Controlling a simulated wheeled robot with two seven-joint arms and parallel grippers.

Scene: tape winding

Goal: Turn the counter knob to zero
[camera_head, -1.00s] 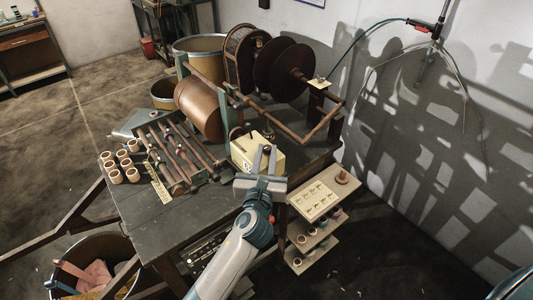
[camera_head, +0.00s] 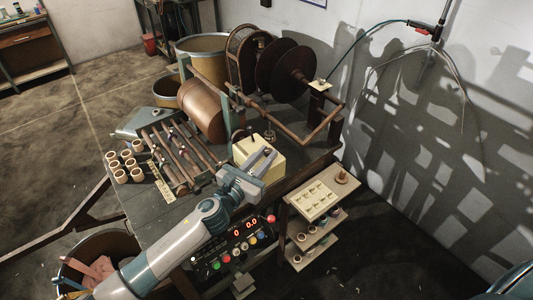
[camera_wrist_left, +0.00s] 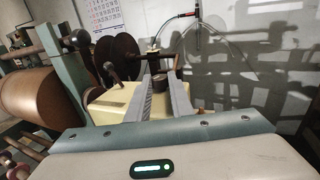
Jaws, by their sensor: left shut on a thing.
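The counter is a cream box (camera_head: 244,152) near the front right corner of the machine table. My left gripper (camera_head: 265,156) reaches over it from the left, its fingers tilted up to the right. In the left wrist view, the left gripper's two fingers (camera_wrist_left: 160,78) are shut on a small dark round knob (camera_wrist_left: 160,88) at the box top. The cream box (camera_wrist_left: 105,105) shows behind and beside the fingers. The knob is mostly hidden in the head view, and I cannot read any dial mark. My right gripper is not in view.
A small shelf rack (camera_head: 320,200) stands to the right.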

